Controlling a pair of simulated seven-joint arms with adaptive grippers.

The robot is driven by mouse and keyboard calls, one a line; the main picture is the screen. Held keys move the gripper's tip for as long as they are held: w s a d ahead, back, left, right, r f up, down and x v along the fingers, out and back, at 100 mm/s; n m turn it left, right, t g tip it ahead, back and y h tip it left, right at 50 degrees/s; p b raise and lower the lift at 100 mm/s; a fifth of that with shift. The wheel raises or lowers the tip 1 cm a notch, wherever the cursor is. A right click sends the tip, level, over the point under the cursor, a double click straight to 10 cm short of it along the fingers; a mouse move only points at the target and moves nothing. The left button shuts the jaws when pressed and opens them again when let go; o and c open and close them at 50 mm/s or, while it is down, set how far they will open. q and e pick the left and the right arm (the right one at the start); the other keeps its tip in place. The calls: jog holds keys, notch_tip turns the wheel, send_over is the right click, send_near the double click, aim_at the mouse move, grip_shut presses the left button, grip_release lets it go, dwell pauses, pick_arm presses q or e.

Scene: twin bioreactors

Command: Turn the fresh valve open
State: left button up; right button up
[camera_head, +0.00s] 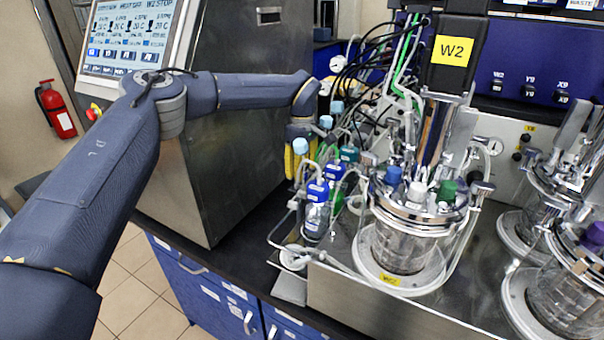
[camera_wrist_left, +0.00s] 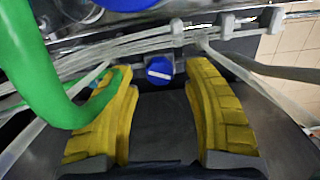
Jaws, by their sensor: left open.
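A round blue valve knob (camera_wrist_left: 159,70) with a white bar across its face shows in the left wrist view, on a line of clear tubing. I take it for the fresh valve, though no label is readable. Its bar lies nearly level in that picture. My left gripper (camera_wrist_left: 160,90) has its yellow fingers spread, with the knob centred just beyond the gap between the tips. No finger visibly touches it. In the head view my left gripper (camera_head: 298,162) is at the left of the tubing and bottles. I cannot pick out the knob there. My right gripper is not in view.
A thick green hose (camera_wrist_left: 38,70) crosses over the left finger in the wrist view. Blue-capped bottles (camera_head: 316,208) and a glass vessel (camera_head: 400,245) stand close right of the gripper in the head view. A steel cabinet (camera_head: 225,165) stands to its left.

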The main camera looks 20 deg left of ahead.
pick_arm(q)
jog(key=shift+f, duration=0.75)
grip_shut()
